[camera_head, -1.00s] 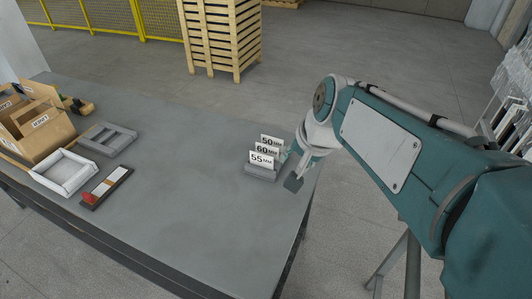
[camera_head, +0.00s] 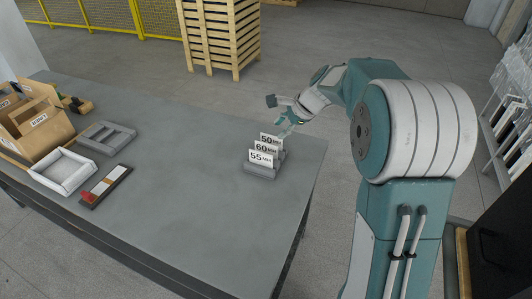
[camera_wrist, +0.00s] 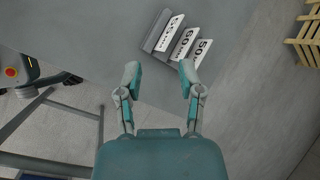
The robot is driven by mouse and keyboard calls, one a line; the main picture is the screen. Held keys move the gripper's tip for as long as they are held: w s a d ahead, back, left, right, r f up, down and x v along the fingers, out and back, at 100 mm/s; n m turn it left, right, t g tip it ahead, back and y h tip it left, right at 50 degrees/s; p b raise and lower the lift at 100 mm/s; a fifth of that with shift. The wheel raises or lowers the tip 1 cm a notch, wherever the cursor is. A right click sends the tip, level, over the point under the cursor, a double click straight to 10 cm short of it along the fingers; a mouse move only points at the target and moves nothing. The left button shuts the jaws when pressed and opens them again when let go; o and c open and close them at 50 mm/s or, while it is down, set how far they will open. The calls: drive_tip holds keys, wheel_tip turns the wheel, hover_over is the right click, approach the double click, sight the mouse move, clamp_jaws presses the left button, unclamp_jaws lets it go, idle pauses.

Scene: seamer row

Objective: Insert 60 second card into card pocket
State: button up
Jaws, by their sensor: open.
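The card marked 60 (camera_head: 265,149) stands upright in a small grey card rack (camera_head: 260,175), between a 50 card (camera_head: 270,139) and a 55 card (camera_head: 261,160). In the wrist view the 60 card (camera_wrist: 184,45) stands in the middle of the three, in front of the fingers. My gripper (camera_head: 278,113) is open and empty, above and behind the 50 card near the table's right edge. Both fingers (camera_wrist: 160,74) are apart, with the 50 card (camera_wrist: 200,50) nearest the right finger. I cannot tell for sure which item is the card pocket.
At the table's left are cardboard boxes (camera_head: 38,122), a grey divided tray (camera_head: 107,138), a white-rimmed tray (camera_head: 64,172) and a dark board with a red part (camera_head: 106,187). The table's middle is clear. A crate stack (camera_head: 220,36) stands on the floor beyond.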

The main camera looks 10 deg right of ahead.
sight(266, 148)
drive_tip(key=w+d+f+m+t+y, duration=0.1)
drive_tip(key=w+d+f+m, duration=0.1)
drive_tip(key=w+f+m, duration=0.4)
drive_tip(key=w+d+f+m+y, duration=0.1)
drive_tip(key=w+d+f+m, duration=0.15)
drive_tip(key=w+f, duration=0.35)
drive_tip(key=shift+n, duration=0.35)
drive_tip(key=x, duration=0.3)
drive_tip(key=s+f+x, duration=0.1)
drive_tip(key=x, duration=0.7)
drive_tip(key=shift+s+d+f, duration=0.2)
drive_tip(key=shift+s+d, duration=0.05)
drive_tip(key=shift+s, duration=0.1)
clamp_jaws()
